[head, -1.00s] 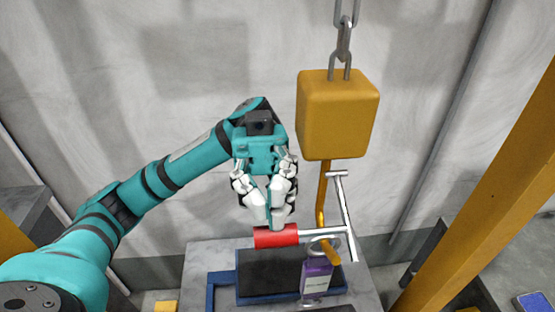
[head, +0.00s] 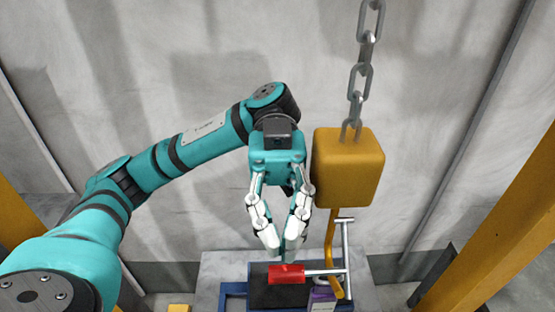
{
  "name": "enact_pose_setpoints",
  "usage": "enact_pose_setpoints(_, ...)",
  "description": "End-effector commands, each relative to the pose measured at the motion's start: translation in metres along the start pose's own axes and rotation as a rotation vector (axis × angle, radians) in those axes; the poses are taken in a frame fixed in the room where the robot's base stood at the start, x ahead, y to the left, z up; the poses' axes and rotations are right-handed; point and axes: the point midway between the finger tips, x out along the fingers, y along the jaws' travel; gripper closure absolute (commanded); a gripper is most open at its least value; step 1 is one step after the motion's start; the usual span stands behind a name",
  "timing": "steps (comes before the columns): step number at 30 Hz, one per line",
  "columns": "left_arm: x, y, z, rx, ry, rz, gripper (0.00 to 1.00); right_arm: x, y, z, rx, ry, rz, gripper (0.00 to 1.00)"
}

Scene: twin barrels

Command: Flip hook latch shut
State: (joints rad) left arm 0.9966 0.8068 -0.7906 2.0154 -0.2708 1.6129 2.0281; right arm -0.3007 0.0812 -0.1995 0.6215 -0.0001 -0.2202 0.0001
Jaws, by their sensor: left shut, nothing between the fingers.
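A yellow hook block (head: 348,168) hangs from a chain, with a thin orange-yellow hook (head: 332,250) below it. A grey metal latch bar (head: 346,258) stands beside the hook on the right. A rod runs left from it to a red handle (head: 286,274). My left gripper (head: 284,247) points down just above the red handle, left of the hook. Its fingers are shut and empty, with tips close together. Whether the tips touch the handle I cannot tell. My right gripper is not in view.
Below the handle is a dark pad in a blue frame (head: 233,290) on a grey block (head: 217,264). The grey chain (head: 357,85) rises above the block. A yellow beam (head: 490,225) slants at the right.

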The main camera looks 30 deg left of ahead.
Motion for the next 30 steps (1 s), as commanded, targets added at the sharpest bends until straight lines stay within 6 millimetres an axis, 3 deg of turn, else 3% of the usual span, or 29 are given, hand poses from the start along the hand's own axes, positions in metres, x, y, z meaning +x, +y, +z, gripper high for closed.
enact_pose_setpoints(1, -0.013, -0.002, 0.008, -0.003, 0.003, -0.009, 1.0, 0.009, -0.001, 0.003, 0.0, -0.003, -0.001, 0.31)
enact_pose_setpoints(6, -0.048, -0.001, 0.012, -0.001, 0.002, -0.008, 1.0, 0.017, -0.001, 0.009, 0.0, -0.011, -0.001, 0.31)
enact_pose_setpoints(12, -0.081, -0.001, 0.014, -0.001, 0.003, -0.005, 1.0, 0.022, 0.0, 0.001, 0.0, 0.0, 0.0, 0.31)
enact_pose_setpoints(18, -0.093, 0.0, 0.015, -0.001, 0.002, -0.004, 1.0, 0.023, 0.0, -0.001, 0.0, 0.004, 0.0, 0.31)
enact_pose_setpoints(30, -0.094, 0.0, 0.015, -0.001, 0.002, -0.003, 1.0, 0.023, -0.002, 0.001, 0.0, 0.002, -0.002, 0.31)
